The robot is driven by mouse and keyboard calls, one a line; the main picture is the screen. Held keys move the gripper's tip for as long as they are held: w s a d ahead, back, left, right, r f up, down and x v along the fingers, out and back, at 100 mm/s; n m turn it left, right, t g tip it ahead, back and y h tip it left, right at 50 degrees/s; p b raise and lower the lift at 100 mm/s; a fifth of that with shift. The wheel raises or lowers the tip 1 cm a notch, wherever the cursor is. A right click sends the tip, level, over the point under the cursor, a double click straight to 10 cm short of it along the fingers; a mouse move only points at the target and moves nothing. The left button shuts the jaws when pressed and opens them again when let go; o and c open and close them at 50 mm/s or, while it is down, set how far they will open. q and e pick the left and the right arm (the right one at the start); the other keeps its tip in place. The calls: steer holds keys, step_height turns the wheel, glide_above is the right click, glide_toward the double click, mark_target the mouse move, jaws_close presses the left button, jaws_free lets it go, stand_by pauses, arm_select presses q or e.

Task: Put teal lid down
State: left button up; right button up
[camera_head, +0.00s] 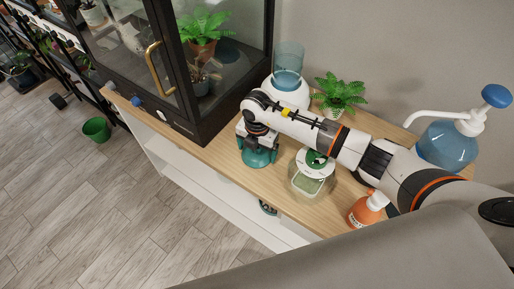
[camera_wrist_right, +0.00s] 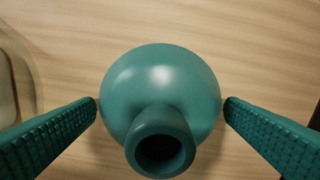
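The teal lid (camera_wrist_right: 160,82) is a smooth round dome with a short hollow knob pointing at the right wrist camera. It also shows under my right gripper in the head view (camera_head: 259,158), low over the wooden top. In the head view my right gripper (camera_head: 257,143) partly covers the lid. I cannot tell whether its underside touches the wood. My left gripper is not in view.
A clear canister (camera_head: 308,184) with a white and green top stands right of the lid. A teal-tinted jar (camera_head: 287,80), a fern (camera_head: 340,93) and a glass cabinet (camera_head: 190,75) stand around it. An orange bottle (camera_head: 364,211) and blue pump bottle (camera_head: 449,145) are farther right.

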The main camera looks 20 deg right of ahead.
steer(key=shift+o, duration=0.3)
steer(key=shift+r, duration=0.1)
steer(key=shift+r, duration=0.65)
step_height(320, 180, up, 11)
steer(key=b, duration=0.1)
steer(key=shift+f, duration=0.1)
